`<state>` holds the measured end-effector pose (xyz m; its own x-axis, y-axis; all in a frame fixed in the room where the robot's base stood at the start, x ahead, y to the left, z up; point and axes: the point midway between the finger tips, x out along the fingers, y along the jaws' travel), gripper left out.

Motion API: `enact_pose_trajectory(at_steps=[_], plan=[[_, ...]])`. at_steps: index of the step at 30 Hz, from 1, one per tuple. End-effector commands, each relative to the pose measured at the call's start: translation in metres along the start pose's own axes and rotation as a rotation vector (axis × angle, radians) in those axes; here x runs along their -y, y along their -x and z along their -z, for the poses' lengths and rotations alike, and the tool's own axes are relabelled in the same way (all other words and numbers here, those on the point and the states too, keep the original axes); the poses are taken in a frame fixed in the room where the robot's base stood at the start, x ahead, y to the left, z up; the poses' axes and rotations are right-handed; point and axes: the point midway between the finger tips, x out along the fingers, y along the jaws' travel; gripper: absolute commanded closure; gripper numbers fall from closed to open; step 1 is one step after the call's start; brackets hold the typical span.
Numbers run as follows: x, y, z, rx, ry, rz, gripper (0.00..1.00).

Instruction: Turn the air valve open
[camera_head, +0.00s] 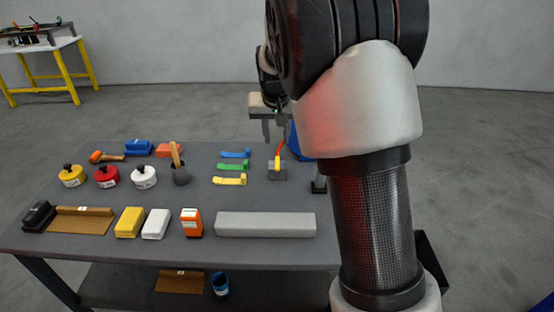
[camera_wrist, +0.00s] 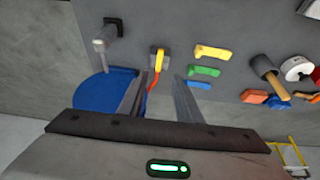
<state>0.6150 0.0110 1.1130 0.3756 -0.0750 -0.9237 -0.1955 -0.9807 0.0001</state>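The air valve (camera_head: 277,173) is a small grey block with a yellow lever (camera_head: 278,161) and a red-orange hose at its far side, standing on the right part of the grey table. In the wrist view the valve's yellow lever (camera_wrist: 159,58) shows just beyond the fingertips, with the hose running down between the fingers. My gripper (camera_head: 274,139) is above and just behind the valve in the head view, apart from it. In the wrist view my gripper (camera_wrist: 159,76) is open, its two fingers spread with nothing held between them.
Blue, green and yellow clamp-like pieces (camera_head: 233,167) lie left of the valve. A dark post (camera_head: 319,185) stands to its right. A blue round object (camera_wrist: 103,88) is beyond the table edge. A long grey bar (camera_head: 265,225) lies at the front; several tools and pots fill the left.

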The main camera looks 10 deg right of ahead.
Motion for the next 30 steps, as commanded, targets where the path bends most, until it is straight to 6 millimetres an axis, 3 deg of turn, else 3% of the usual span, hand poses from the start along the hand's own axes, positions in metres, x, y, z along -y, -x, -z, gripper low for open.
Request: enact_pose_trajectory(at_steps=[9, 16, 22, 30], plan=[[-0.001, -0.073, -0.001, 0.004, 0.001, -0.002, 0.69], [-0.001, -0.116, -0.001, 0.002, 0.000, -0.001, 0.69], [-0.001, -0.135, 0.000, 0.001, 0.000, 0.000, 0.69], [0.000, -0.139, 0.000, -0.001, 0.000, 0.000, 0.69]])
